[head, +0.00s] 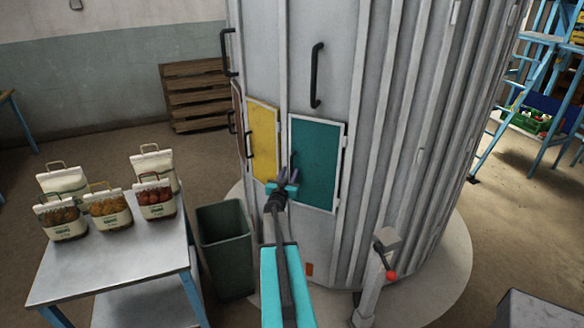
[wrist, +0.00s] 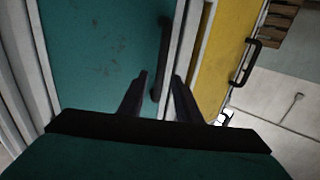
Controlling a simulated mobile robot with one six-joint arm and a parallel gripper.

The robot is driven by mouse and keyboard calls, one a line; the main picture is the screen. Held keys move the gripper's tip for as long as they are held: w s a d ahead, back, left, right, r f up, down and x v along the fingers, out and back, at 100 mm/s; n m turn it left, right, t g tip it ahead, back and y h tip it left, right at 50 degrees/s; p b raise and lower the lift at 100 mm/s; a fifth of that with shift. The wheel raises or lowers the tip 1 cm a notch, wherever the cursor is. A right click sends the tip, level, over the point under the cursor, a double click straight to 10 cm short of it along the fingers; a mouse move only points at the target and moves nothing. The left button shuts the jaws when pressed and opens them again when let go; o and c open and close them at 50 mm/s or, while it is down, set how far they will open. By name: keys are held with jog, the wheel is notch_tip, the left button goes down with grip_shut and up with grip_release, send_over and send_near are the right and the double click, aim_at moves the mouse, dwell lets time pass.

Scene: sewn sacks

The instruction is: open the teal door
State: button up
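The teal door (head: 318,165) is a panel in the grey ribbed silo and looks closed, flush with its frame. It fills the left of the wrist view (wrist: 95,50). Its dark upright handle (wrist: 164,40) sits near the edge beside the yellow door; in the head view my gripper partly hides it. My gripper (head: 288,176) is in front of the door's handle side. In the wrist view its two fingers (wrist: 159,76) are apart, with the handle's lower part appearing between them. I cannot tell whether either finger touches it.
A yellow door (head: 262,142) with its own dark handle is just left. A green bin (head: 226,250) stands below it. A metal table (head: 120,255) with several sacks is at left. A post with a red-knobbed lever (head: 386,262) stands at lower right.

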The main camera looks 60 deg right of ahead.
aim_at(291, 168)
jog(key=shift+p+x, duration=0.65)
jog(key=shift+x, duration=1.55)
grip_shut()
